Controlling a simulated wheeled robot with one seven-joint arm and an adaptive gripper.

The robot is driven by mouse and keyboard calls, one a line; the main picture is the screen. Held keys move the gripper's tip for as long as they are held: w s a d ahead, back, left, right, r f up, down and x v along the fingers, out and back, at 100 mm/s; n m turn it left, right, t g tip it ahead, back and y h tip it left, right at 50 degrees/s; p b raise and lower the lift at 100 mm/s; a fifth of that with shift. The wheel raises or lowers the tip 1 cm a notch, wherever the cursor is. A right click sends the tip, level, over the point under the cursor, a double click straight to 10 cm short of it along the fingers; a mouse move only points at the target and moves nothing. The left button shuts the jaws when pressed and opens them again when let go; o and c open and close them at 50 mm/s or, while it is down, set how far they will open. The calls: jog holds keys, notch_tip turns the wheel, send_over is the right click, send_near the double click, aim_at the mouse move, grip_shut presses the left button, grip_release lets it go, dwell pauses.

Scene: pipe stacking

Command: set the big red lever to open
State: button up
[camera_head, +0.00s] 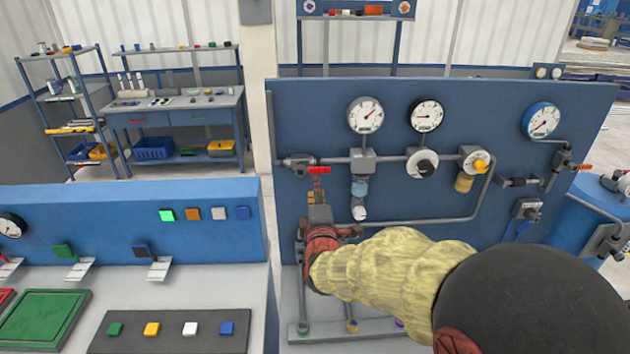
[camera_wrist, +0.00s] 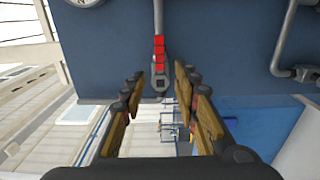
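The red lever (camera_head: 319,170) sits on a valve at the left end of a grey pipe on the blue panel. It points right, roughly along the pipe. In the wrist view the red lever (camera_wrist: 159,50) runs up from the grey valve body (camera_wrist: 160,82), in line with the pipe. My gripper (camera_head: 317,188) is just below the lever in the head view. In the wrist view my gripper (camera_wrist: 159,82) is open, with one finger on each side of the valve and lever line. Nothing is between the fingers that I can see them touch.
The blue panel (camera_head: 300,120) carries several gauges, a yellow knob (camera_head: 480,165) and pipes. A smaller orange-red handle (camera_head: 585,167) is at its right. A blue console (camera_head: 110,210) with coloured buttons stands at the left. My arm covers the panel's lower middle.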

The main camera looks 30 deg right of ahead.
jog(key=shift+v, duration=1.1)
